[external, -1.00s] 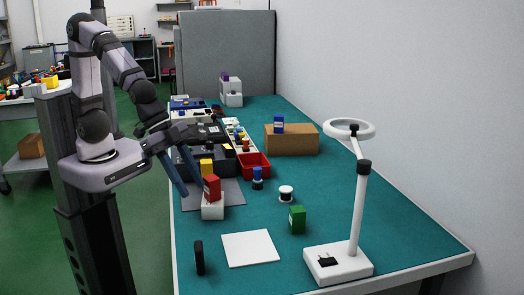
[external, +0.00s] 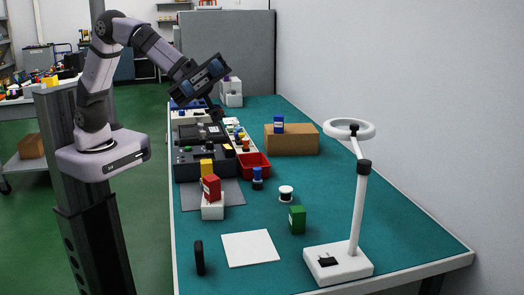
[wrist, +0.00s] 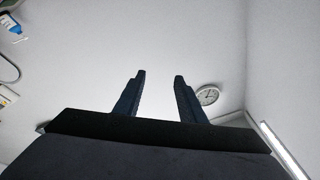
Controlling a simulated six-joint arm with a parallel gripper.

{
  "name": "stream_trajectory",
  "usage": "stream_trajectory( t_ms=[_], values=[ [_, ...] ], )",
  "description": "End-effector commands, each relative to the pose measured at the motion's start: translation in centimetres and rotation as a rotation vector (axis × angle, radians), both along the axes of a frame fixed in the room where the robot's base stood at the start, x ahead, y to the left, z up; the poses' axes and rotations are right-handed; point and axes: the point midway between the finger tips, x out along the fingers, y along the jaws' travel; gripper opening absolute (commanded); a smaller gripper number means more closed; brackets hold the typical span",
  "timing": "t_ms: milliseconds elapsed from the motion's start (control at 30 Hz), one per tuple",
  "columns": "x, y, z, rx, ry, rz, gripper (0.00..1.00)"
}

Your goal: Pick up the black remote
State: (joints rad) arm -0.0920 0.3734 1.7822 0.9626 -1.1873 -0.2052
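The black remote (external: 199,258) stands upright near the front left edge of the green table, left of a white square pad. My gripper (external: 208,76) is raised over the far part of the table, well away from the remote. In the wrist view my gripper (wrist: 161,76) has its two fingers apart with nothing between them. That view faces a pale wall, and the remote is not in it.
A white pad (external: 250,248) and a white ring lamp (external: 357,215) are to the right of the remote. A green box (external: 297,220), a red box (external: 212,188) on a white block, and a red tray (external: 254,167) stand farther back. The wrist view shows a wall clock (wrist: 208,95).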

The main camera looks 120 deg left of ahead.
Motion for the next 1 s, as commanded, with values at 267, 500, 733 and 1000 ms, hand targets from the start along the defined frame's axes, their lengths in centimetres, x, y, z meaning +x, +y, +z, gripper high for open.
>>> stream_trajectory(
  t_ms=[267,500,733,1000],
  values=[
    [-0.2,1.5,-18.7,0.036,0.407,0.005,0.37],
    [-4.2,2.5,-32.1,0.053,0.732,0.002,0.37],
    [-6.2,2.7,-36.1,0.06,0.841,0.0,0.37],
    [-5.8,2.0,-36.5,0.061,0.847,-0.003,0.37]
  ],
)
